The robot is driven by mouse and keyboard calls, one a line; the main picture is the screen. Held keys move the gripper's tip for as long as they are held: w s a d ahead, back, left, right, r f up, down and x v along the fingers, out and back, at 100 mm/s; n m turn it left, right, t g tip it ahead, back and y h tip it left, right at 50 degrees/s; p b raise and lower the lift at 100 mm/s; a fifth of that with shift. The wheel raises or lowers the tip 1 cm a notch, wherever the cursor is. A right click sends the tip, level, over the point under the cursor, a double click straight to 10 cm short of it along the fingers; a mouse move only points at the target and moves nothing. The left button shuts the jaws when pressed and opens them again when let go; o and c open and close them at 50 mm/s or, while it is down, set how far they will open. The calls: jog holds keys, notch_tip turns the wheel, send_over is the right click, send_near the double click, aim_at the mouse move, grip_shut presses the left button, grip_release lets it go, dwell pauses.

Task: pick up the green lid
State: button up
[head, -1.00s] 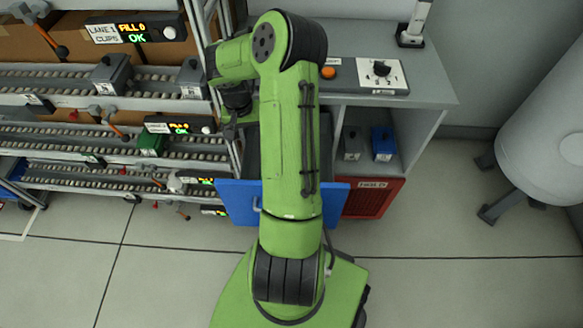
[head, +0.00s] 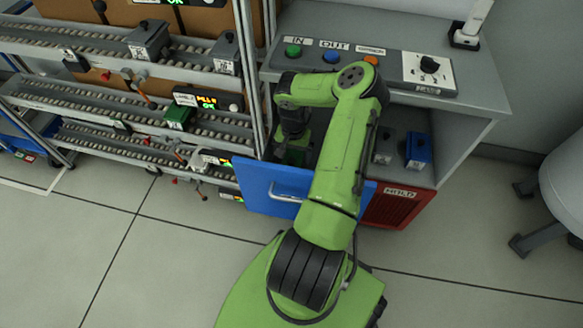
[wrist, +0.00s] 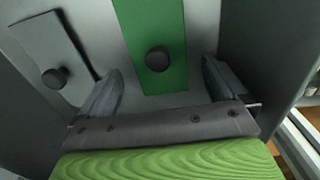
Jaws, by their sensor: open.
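The green lid (wrist: 158,20) is a flat strip with a black round knob. In the wrist view it lies at the top centre, and the knob shows between and beyond my fingers. My gripper (wrist: 160,80) is open and empty, one finger on each side of the lid's line. In the head view my gripper (head: 294,140) points down into the open blue-fronted drawer (head: 240,182), with a bit of the green lid (head: 294,157) below it. Most of the lid is hidden there by my arm and the drawer front.
A grey lid (wrist: 40,50) with a black knob lies left of the green one. Dark drawer walls (wrist: 255,40) stand close at the sides. Roller lanes (head: 90,85) with bins are at left; a button counter (head: 390,65) is above. A red HOLD bin (head: 393,203) is at right.

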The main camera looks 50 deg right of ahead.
jog(key=shift+f, duration=0.7)
jog(key=shift+r, duration=0.1)
jog(key=shift+c, duration=0.5)
jog(key=c, duration=1)
jog(key=shift+r, duration=0.1)
